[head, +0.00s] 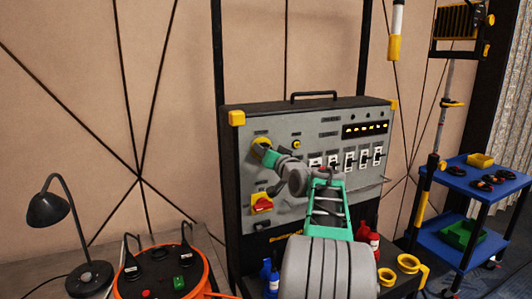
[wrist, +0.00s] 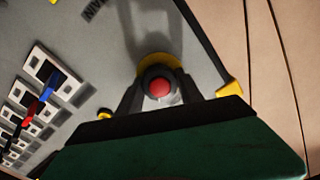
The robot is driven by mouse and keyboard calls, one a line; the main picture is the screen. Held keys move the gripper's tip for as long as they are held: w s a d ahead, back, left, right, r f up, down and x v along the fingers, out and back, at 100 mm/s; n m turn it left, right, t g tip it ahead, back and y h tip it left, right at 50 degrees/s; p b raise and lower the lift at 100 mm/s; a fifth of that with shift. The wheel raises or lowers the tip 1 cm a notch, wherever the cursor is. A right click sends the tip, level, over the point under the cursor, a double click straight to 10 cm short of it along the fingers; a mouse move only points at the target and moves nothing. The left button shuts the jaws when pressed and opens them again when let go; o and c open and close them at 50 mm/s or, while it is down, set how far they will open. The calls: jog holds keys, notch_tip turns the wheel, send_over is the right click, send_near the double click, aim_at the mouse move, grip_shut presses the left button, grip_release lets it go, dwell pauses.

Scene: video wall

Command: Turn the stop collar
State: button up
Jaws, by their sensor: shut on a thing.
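The stop collar (wrist: 158,72) is a dark ring around a red button (wrist: 160,88), with a yellow ring (wrist: 160,59) behind it on the grey panel. My gripper (wrist: 161,84) has a dark finger on each side of the collar and is shut on it. In the head view, my gripper (head: 267,152) reaches the upper left of the panel, where a bit of the yellow ring (head: 261,140) shows. The gripper and wrist hide the button and most of the collar there.
The grey panel (head: 290,222) has several white switches (head: 350,161), a small yellow button (head: 296,144) and a red-and-yellow rotary switch (head: 262,203). Red and blue bottles and yellow rings (head: 408,263) stand low in front. A blue cart (head: 475,180) is on the right, a black lamp (head: 48,209) on the left.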

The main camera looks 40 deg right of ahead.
jog(key=shift+r, duration=0.15)
jog(key=o, duration=1.4)
jog(key=b+v, duration=0.1)
jog(key=v, duration=0.6)
jog(key=shift+s+b, duration=0.35)
jog(key=shift+s, duration=0.05)
jog(key=shift+a, duration=0.2)
